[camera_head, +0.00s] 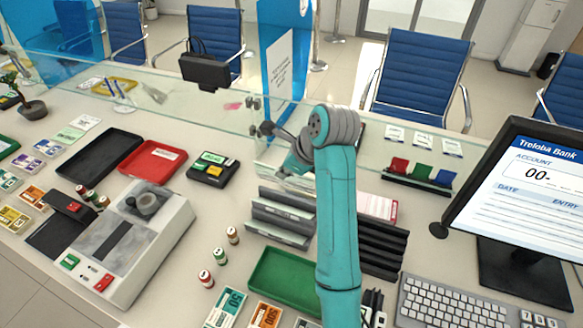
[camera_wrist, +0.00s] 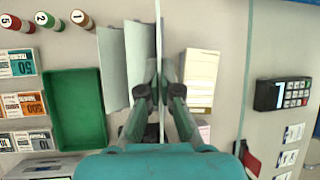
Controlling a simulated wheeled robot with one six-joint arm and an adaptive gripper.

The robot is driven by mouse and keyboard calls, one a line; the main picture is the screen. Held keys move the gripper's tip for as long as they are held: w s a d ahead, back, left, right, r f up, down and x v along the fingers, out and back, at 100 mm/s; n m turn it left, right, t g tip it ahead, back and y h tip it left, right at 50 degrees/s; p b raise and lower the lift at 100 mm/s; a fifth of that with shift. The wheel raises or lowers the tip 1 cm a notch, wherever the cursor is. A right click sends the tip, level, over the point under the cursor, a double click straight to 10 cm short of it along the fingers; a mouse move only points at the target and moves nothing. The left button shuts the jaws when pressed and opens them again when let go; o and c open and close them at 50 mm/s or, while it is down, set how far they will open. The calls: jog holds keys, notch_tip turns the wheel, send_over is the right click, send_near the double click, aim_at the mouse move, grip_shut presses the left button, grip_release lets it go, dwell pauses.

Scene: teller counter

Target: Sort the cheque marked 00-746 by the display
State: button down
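My gripper (camera_wrist: 160,80) has its two fingers close together on a thin pale sheet, seen edge-on as a narrow upright strip in the wrist view (camera_wrist: 159,30). It appears to be the cheque; no marking on it is legible. The rack's slanted panels (camera_wrist: 113,70) are left of the fingers in the wrist view.
A green tray (camera_head: 277,278) lies in front of the rack, and a black ribbed rack (camera_head: 385,245) stands right of my arm. Paper slips (camera_wrist: 202,75) lie right of the fingers.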

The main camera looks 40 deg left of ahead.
jog(key=shift+f, duration=3.05)
jog(key=c, duration=1.8)
grip_release()
jog(key=shift+c, duration=0.2)
jog(key=o, duration=0.6)
jog(key=shift+r, duration=3.45)
